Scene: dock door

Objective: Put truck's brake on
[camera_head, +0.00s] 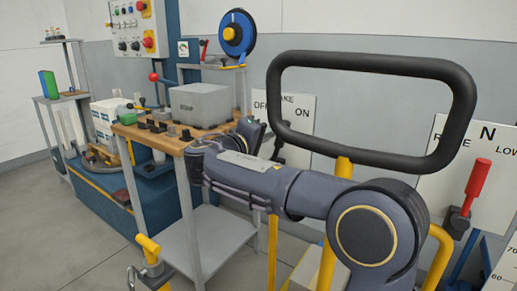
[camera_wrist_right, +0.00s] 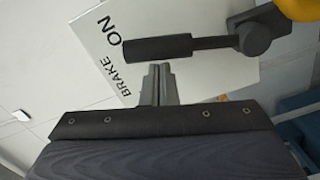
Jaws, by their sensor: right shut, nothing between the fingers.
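The brake lever (camera_wrist_right: 157,48) has a dark cylindrical grip on a thinner rod, joined to a dark pivot (camera_wrist_right: 255,38). It stands in front of a white sign (camera_wrist_right: 105,50) reading BRAKE and ON. In the head view the sign (camera_head: 299,103) shows OFF on the left and ON on the right, partly covered by the black handle frame. My right gripper (camera_wrist_right: 160,70) is shut and empty, its fingertips at the lever grip's edge; I cannot tell whether they touch. In the head view my right arm reaches leftward, with the gripper near the sign. My left gripper is out of view.
A thick black handle loop (camera_head: 370,62) on yellow posts stands close in front. A wooden-topped bench (camera_head: 150,138) with a grey block (camera_head: 200,104) is at left. A red-handled lever (camera_head: 477,183) stands at right by another sign (camera_head: 497,205).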

